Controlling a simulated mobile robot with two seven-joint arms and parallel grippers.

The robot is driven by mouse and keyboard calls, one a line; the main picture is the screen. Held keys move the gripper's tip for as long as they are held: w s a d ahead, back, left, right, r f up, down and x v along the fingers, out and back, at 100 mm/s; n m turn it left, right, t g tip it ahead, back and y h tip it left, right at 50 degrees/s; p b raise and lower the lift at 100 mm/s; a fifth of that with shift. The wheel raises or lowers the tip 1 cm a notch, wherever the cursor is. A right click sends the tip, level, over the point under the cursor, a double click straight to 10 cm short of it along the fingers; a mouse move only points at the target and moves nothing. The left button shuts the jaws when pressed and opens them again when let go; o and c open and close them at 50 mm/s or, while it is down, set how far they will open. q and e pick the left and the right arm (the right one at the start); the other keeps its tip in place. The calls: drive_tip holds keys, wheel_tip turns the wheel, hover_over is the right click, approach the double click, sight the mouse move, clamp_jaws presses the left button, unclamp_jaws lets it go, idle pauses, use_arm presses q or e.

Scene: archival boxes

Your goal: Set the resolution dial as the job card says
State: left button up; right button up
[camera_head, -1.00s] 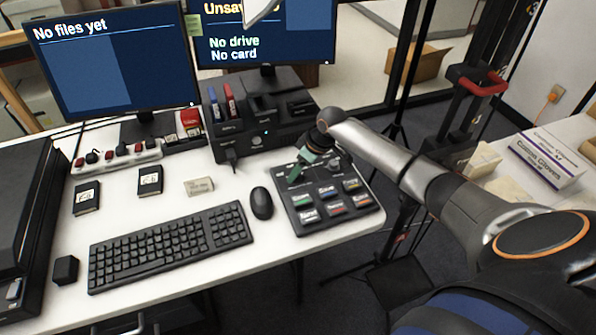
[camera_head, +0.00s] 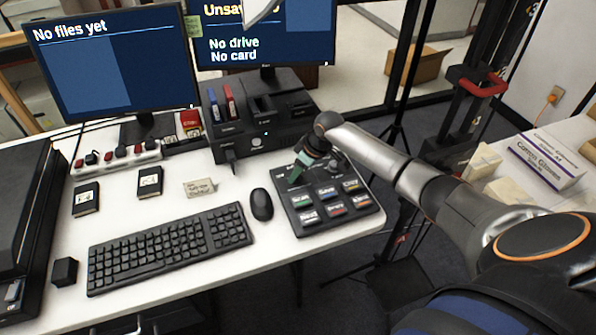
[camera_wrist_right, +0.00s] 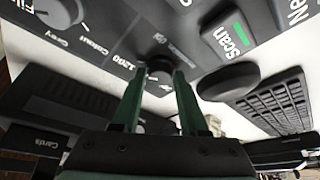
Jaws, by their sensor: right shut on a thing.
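The control panel (camera_head: 308,222) lies at the right end of the desk, with several labelled buttons. My right gripper (camera_head: 293,179) reaches down onto its back left part and hides the dial there. In the right wrist view, the green fingers of the right gripper (camera_wrist_right: 159,74) are closed around the dark resolution dial (camera_wrist_right: 156,65). A "1200" mark and part of a "Resolution, dpi" label show beside it. The dial's pointer is not clear. A small beige card (camera_head: 198,188) lies on the desk, its writing too small to read. My left gripper is out of view.
Another knob (camera_wrist_right: 60,10) with "Grey" and "Colour" marks and a green-striped Scan button (camera_wrist_right: 232,33) are close by. A mouse (camera_head: 261,204) and keyboard (camera_head: 170,247) lie left of the panel. A black card-and-drive unit (camera_head: 262,147) stands behind.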

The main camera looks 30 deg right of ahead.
clamp_jaws()
